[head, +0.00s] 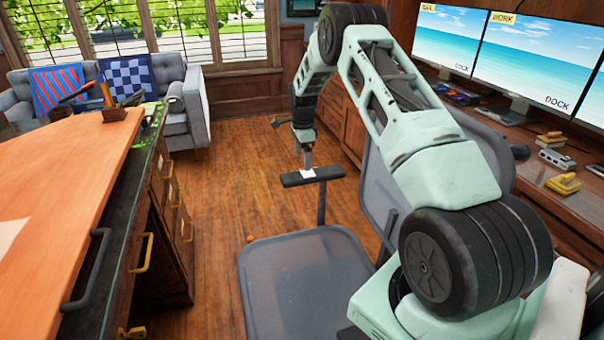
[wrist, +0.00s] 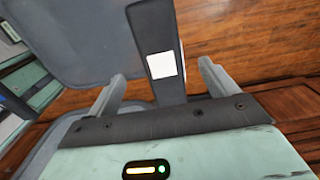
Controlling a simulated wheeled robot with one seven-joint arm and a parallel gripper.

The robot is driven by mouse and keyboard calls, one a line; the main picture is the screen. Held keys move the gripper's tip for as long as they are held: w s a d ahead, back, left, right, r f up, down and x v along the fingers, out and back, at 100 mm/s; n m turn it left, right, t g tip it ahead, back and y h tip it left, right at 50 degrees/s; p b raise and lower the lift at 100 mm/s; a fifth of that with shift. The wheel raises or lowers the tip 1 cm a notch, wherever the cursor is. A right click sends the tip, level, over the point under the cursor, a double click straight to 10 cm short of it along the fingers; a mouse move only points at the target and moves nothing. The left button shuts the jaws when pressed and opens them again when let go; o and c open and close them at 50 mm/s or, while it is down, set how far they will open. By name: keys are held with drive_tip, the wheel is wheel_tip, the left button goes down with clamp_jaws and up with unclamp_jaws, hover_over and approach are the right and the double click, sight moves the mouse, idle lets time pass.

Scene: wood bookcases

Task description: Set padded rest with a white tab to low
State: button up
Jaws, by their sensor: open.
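The padded rest (head: 329,173) is a dark armrest on a thin post at the far side of a grey office chair. Its white tab (head: 308,174) is a small square on the pad's top. In the wrist view the rest (wrist: 153,26) runs up the picture, with the white tab (wrist: 160,65) between my fingers. My gripper (head: 308,158) points down right above the tab. In the wrist view my gripper (wrist: 161,71) is open, one finger on each side of the rest, with gaps showing. How far the fingertips reach down beside the pad is unclear.
The chair's grey seat (head: 300,285) and backrest (head: 398,185) lie nearer and to the right. A wooden desk (head: 75,165) stands at left, and a monitor counter (head: 540,165) at right. A sofa (head: 190,110) stands behind.

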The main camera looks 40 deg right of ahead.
sight(302, 174)
wheel_tip(302, 174, down, 7)
drive_tip(key=shift+f, duration=0.15)
drive_tip(key=c, duration=1.4)
wheel_tip(302, 174, down, 6)
drive_tip(key=b, duration=0.3)
drive_tip(key=shift+f, duration=0.2)
drive_tip(key=o, duration=1.4)
